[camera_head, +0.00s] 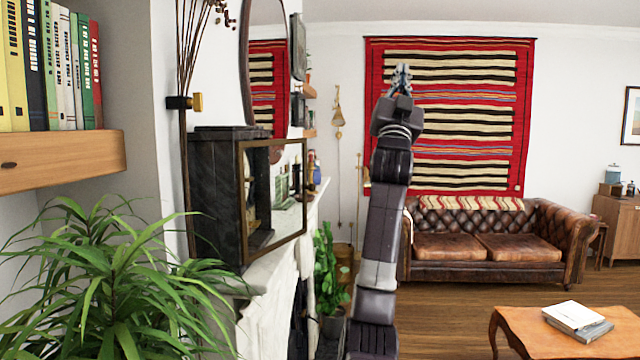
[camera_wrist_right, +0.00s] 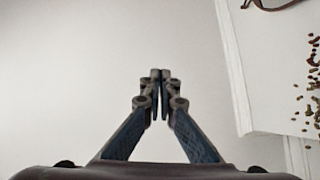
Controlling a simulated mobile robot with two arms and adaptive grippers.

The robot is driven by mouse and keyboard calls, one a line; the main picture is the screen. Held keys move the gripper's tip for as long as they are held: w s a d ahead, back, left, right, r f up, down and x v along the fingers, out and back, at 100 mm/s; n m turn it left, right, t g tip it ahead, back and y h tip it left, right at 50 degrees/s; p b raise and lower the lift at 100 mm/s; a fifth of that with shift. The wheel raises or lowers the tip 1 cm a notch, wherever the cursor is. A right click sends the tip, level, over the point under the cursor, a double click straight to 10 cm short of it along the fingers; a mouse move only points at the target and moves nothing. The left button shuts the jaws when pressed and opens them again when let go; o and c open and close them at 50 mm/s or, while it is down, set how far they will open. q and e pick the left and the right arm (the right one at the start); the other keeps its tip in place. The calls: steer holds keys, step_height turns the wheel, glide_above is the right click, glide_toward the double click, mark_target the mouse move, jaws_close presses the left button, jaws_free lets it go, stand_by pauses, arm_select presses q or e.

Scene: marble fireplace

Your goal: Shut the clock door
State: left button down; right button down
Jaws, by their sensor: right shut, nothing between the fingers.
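The clock (camera_head: 212,190) is a dark marble case standing on the white mantel at the left of the head view. Its door (camera_head: 242,207), a brass-framed glass pane, stands open, swung out from the case into the room. Part of the case's inside shows through the glass. My right gripper (camera_head: 401,72) is raised to the right of the door, clear of it, with its fingers pointing up. In the right wrist view the fingertips (camera_wrist_right: 160,76) meet with nothing between them. The clock is not recognizable in that view. My left gripper is not seen.
The white mantel (camera_head: 262,291) runs under the clock. A leafy plant (camera_head: 110,285) and a bookshelf (camera_head: 65,158) are at the near left. A leather sofa (camera_head: 490,245) and a wooden table (camera_head: 530,328) are at the right. Open air lies between door and right arm.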

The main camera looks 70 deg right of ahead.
steer(key=w+d+f+m+t+y+p, duration=0.1)
steer(key=w+d+f+m+t+y, duration=0.15)
steer(key=f, duration=0.45)
steer(key=w+d+f+m+t+y+p, duration=0.1)
steer(key=w+d+f+t+y, duration=0.25)
steer(key=f, duration=0.35)
steer(key=w+a+f+m+t+y+p, duration=0.15)
steer(key=w+f+y, duration=0.25)
steer(key=f, duration=0.4)
steer(key=w+a+f+m+t+y, duration=0.1)
steer(key=w+f+m+t+y, duration=0.2)
steer(key=f, duration=0.5)
steer(key=w+d+n+p, duration=0.1)
steer(key=w+d+p, duration=0.7)
steer(key=w, duration=0.3)
steer(key=shift+g, duration=0.45)
steer(key=shift+d+r, duration=0.1)
